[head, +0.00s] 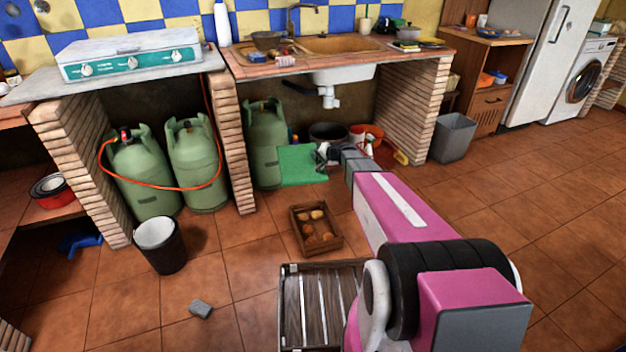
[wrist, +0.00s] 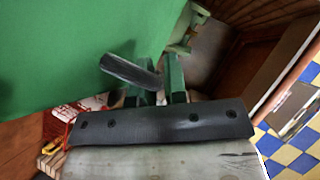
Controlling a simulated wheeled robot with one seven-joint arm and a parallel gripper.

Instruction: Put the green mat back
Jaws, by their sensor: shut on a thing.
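The green mat (head: 300,167) is a flat, plain sheet under the sink counter, just right of the gas cylinder there. My gripper (head: 324,156) is at the mat's right edge and is shut on it. In the wrist view the mat (wrist: 70,50) fills the upper left, with my gripper (wrist: 152,78) at its edge. Part of the fingers is hidden behind the mat. I cannot tell whether the mat's lower edge touches the floor.
Gas cylinders (head: 193,165) stand under the counters at the left. A brick pillar (head: 412,115) and red and dark buckets (head: 373,131) are right of the mat. A crate of round brown items (head: 298,238) and a slatted crate (head: 289,305) lie on the floor in front.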

